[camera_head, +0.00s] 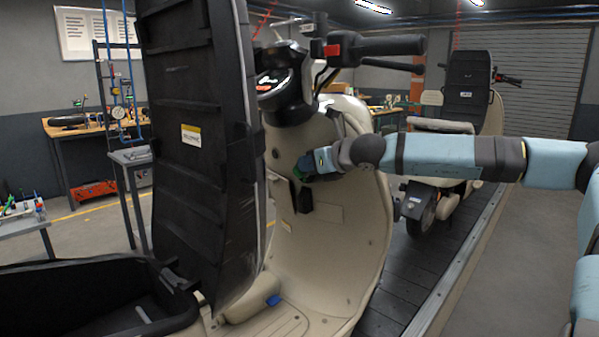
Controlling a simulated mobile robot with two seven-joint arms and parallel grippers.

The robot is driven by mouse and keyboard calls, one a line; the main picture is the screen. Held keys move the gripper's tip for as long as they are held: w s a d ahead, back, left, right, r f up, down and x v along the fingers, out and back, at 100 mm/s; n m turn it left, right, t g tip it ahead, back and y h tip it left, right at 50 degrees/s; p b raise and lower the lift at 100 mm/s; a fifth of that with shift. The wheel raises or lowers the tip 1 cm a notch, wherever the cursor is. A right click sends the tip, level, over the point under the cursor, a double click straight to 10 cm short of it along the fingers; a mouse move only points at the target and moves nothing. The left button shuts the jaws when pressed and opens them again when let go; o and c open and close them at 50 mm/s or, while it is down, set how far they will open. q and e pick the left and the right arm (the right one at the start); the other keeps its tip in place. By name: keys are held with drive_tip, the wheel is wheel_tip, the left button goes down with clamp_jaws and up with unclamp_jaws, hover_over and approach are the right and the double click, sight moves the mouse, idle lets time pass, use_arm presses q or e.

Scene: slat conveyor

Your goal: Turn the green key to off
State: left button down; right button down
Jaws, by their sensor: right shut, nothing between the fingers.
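The green key (299,173) shows as a small green patch on the cream inner leg shield (345,230) of the near scooter, below the handlebar. My right arm reaches in from the right, and its gripper (306,165) is at the key, partly covering it. The right gripper is shut with nothing held between its fingers. I cannot tell whether the fingers touch the key, nor which way the key is turned. A black piece (303,198) hangs just below the key. My left gripper is not in view.
The raised black seat (200,130) stands upright left of the key, with the open black compartment (90,300) below it. A second scooter (466,90) stands behind on the slat conveyor (405,285). A workbench (85,128) and a side table (20,225) are at left.

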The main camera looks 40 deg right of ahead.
drive_tip(key=shift+f, duration=0.1)
idle(0.5)
drive_tip(key=shift+f+b, duration=0.1)
drive_tip(key=shift+b, duration=0.25)
drive_tip(key=shift+w+f+b, duration=0.1)
drive_tip(key=shift+b, duration=0.2)
idle(0.6)
drive_tip(key=shift+f, duration=0.15)
idle(0.4)
drive_tip(key=shift+a+f+b, duration=0.15)
drive_tip(key=shift+f+b, duration=0.4)
drive_tip(key=shift+b, duration=0.75)
idle(1.3)
drive_tip(key=shift+r, duration=0.1)
idle(0.3)
